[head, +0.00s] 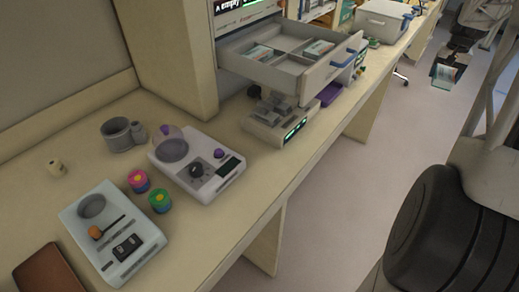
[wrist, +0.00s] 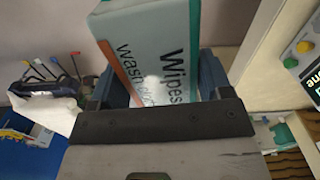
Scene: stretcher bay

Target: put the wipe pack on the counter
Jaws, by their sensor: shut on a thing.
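The wipe pack is white and teal with an orange-brown stripe and the printed words "Wipes" and "wash"; it fills the upper middle of the wrist view (wrist: 150,50). My gripper (wrist: 163,85) is shut on it, with a dark blue finger on either side. In the head view the wipe pack (head: 444,76) shows small at the upper right, with my dark gripper (head: 455,62) at it, over the floor aisle and apart from the counter. The beige counter (head: 255,185) runs from lower left to upper right.
An open grey drawer (head: 290,77) with packs in its compartments juts over the counter. Two white devices (head: 110,235) (head: 197,165), coloured round containers (head: 138,181) and a grey cup (head: 118,134) occupy the near counter. Its front strip is bare. A white bin (head: 382,22) stands farther back.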

